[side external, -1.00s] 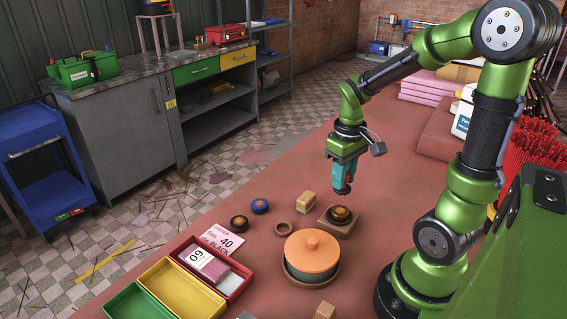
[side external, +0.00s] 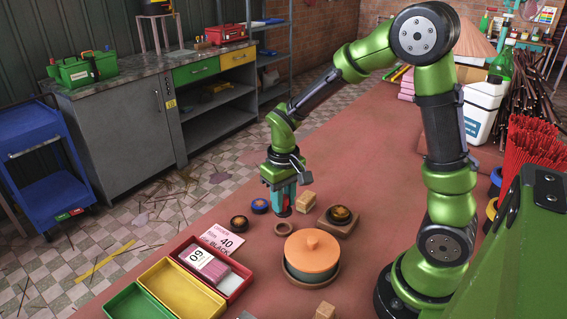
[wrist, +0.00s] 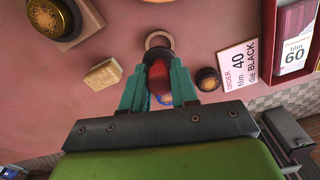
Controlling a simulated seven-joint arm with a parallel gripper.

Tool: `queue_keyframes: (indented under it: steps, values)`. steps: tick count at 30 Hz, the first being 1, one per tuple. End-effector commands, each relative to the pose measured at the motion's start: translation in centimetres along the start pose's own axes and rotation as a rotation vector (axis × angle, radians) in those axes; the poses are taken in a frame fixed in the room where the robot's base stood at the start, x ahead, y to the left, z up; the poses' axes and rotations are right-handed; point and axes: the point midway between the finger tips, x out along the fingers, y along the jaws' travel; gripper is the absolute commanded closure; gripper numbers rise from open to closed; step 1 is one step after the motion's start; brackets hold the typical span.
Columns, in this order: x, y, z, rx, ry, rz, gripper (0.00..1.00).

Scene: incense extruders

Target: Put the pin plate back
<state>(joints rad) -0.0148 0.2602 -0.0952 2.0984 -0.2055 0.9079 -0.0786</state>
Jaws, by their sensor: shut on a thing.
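My gripper (side external: 279,188) is above the red tabletop, fingers pointing down. It is shut on a dark red, rounded piece (wrist: 158,78), which also shows below the fingers in the side view (side external: 285,208). I cannot tell whether this piece is the pin plate. A wooden ring (side external: 284,229) lies just in front of it, and also shows beyond the fingertips in the wrist view (wrist: 159,40). A blue puck (side external: 260,205) is at the left, partly hidden behind the held piece in the wrist view (wrist: 163,99). A black puck (side external: 239,222) sits farther left.
A wooden block (side external: 306,201) and a brass-topped dark piece on a wooden base (side external: 350,230) stand to the right. An orange-lidded pot (side external: 311,250) is in front. An order card (side external: 225,241) lies beside red, yellow and green trays (side external: 182,292) at front left.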

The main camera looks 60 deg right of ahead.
Motion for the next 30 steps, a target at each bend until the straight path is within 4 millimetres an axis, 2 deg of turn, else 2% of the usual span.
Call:
queue_keyframes:
  steps: [9, 30]
  values:
    - [3.8, 0.1, 0.1, 0.0, -0.001, 0.001, 1.0]
    - [5.2, 0.0, 0.0, -0.001, 0.001, 0.0, 1.0]
